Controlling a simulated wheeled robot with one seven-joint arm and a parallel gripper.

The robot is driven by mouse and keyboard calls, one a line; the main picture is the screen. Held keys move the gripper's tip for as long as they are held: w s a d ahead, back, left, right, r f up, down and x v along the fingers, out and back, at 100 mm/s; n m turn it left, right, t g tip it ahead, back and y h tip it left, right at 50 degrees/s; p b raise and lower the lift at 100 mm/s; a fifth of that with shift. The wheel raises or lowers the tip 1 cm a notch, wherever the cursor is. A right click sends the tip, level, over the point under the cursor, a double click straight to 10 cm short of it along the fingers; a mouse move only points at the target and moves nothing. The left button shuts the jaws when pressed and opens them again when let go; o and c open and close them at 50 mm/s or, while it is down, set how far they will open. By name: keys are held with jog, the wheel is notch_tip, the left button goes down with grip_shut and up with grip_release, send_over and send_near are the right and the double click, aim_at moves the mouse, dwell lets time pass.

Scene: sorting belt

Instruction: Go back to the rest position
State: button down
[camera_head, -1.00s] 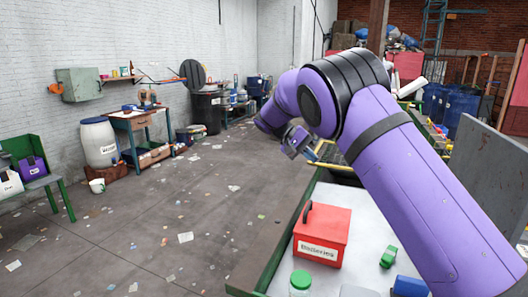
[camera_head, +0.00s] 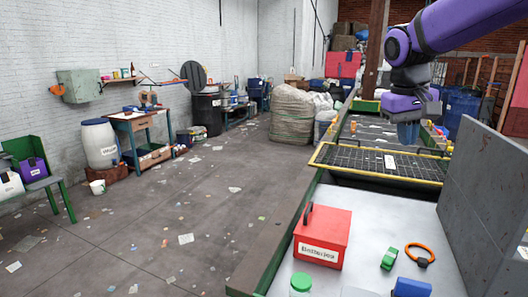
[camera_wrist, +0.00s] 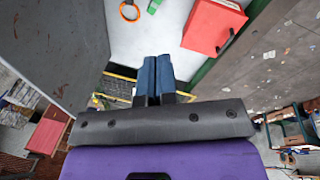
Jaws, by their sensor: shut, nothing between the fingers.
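My gripper (camera_head: 408,132) hangs from my purple arm at the upper right of the head view, fingers pointing down. Its blue fingers lie together with nothing between them, as the wrist view also shows (camera_wrist: 156,78). It is in the air, apart from every object, in front of the sorting belt (camera_head: 362,130) as seen from the head.
A red batteries box (camera_head: 322,238), green clip-like piece (camera_head: 389,258), orange ring (camera_head: 420,256), green-lidded jar (camera_head: 300,284) and blue item (camera_head: 411,287) are on the white table (camera_head: 350,212). A yellow-framed grate (camera_head: 370,160) lies beyond; a grey panel (camera_head: 485,190) stands right. The left floor has litter.

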jog(key=s+f+t+y, duration=0.1)
jog(key=s+f+t, duration=0.1)
jog(key=s, duration=0.9)
jog(key=s+f+t+y, duration=0.1)
jog(key=s+t, duration=0.1)
jog(key=s, duration=1)
jog(key=shift+d+f, duration=0.2)
jog(key=shift+f, duration=0.15)
jog(key=shift+s, duration=0.1)
